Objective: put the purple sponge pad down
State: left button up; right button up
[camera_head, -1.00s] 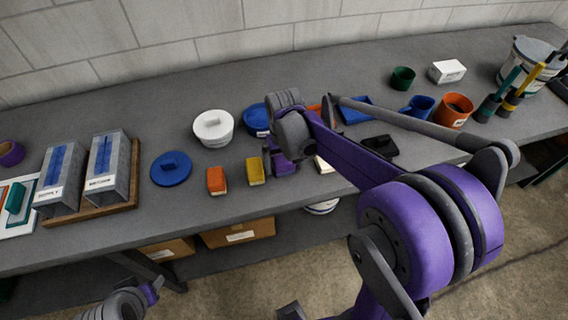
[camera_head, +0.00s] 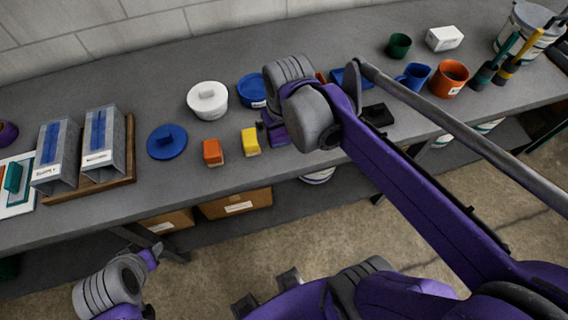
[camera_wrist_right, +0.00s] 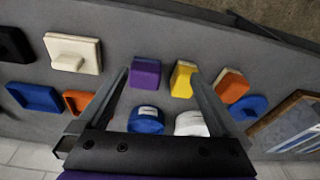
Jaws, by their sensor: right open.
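The purple sponge pad (camera_wrist_right: 145,73) lies on the grey bench in the right wrist view, upright-looking and framed between my right gripper's fingers. My right gripper (camera_wrist_right: 161,76) is open, with a finger on either side of the pad's place in that view; I cannot tell whether either touches it. In the head view my right gripper (camera_head: 266,130) is beside the yellow pad (camera_head: 250,141), partly covered by my own wrist. My left gripper (camera_head: 150,256) is low at the left, in front of the bench, and its jaws cannot be made out.
An orange pad (camera_head: 212,152) stands left of the yellow one. A white pad (camera_wrist_right: 73,54) and blue tray (camera_wrist_right: 36,97) lie on the purple pad's other side. Bare bench (camera_head: 200,205) lies in front.

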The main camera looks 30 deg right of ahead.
jog(key=s+a+f+n+t, duration=0.1)
jog(key=s+a+f+t, duration=0.2)
jog(key=s+f, duration=0.3)
jog(key=s, duration=0.2)
jog(key=shift+s+a+f+n, duration=0.15)
jog(key=shift+s+a+n, duration=0.1)
jog(key=shift+s+n, duration=0.1)
dwell(0.8)
